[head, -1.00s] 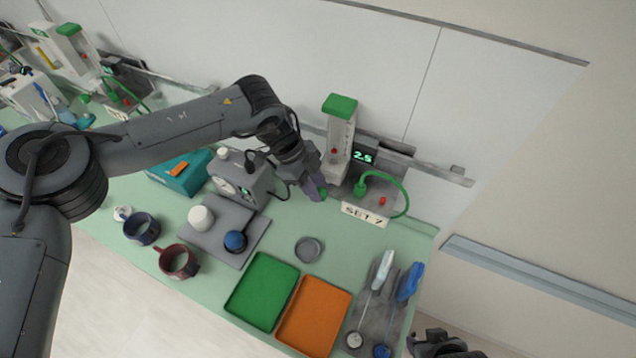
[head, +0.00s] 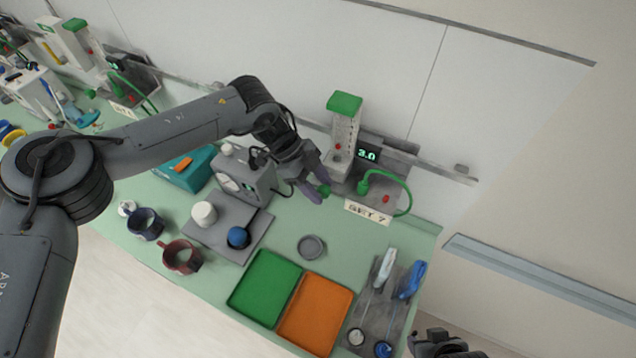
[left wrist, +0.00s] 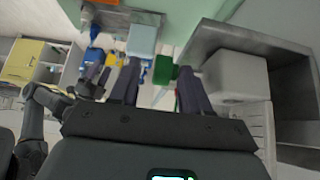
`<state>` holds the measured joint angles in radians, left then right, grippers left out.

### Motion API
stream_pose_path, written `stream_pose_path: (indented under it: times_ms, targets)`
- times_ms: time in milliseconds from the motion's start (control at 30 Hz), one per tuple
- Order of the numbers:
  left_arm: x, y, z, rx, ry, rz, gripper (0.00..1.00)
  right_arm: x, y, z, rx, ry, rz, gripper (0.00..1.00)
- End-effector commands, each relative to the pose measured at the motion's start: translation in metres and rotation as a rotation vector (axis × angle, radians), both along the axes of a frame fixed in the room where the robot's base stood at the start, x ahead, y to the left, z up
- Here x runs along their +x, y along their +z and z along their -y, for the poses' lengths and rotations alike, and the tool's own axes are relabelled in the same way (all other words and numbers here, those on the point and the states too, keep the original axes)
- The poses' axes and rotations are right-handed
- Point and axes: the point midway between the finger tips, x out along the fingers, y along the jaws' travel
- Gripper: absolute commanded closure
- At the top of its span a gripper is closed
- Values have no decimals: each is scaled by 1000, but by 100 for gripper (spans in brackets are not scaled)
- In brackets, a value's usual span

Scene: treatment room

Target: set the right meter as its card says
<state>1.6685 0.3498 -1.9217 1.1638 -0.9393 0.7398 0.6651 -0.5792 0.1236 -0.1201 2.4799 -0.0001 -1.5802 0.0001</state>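The right meter (head: 344,130) is a clear upright tube with a green cap and a small red float, against the wall. Its display (head: 367,155) reads 3.0. Its card (head: 368,212) reads "SET 7". A green knob (head: 324,190) is at the meter's lower left. My left gripper (head: 318,185) is at this knob with its fingers spread. In the left wrist view the knob (left wrist: 163,70) sits between the open fingers, with gaps showing beside it. My right gripper (head: 440,345) is cut off at the bottom edge, so its opening is unclear.
A green hose (head: 395,182) loops right of the meter. A grey machine (head: 240,178) stands left of my gripper. Green (head: 262,285) and orange (head: 314,312) trays, mugs and a grey dish (head: 311,247) lie in front. Another meter (head: 82,40) is far left.

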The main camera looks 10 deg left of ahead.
Motion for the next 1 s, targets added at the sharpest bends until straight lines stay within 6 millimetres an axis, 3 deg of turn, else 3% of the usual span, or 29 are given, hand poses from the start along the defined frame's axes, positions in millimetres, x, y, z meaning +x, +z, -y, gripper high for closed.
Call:
stream_pose_path:
  times_ms: [367, 800, 1000]
  targets:
    - [5, 11, -9, 1, 3, 6, 53, 0, -4, 0, -2, 2, 0, 53]
    - [18, 70, -48, 1, 4, 4, 53, 0, -13, -2, 7, -4, -1, 53]
    - [21, 85, -58, 2, 2, 2, 53, 0, -13, -2, 8, -5, -1, 53]
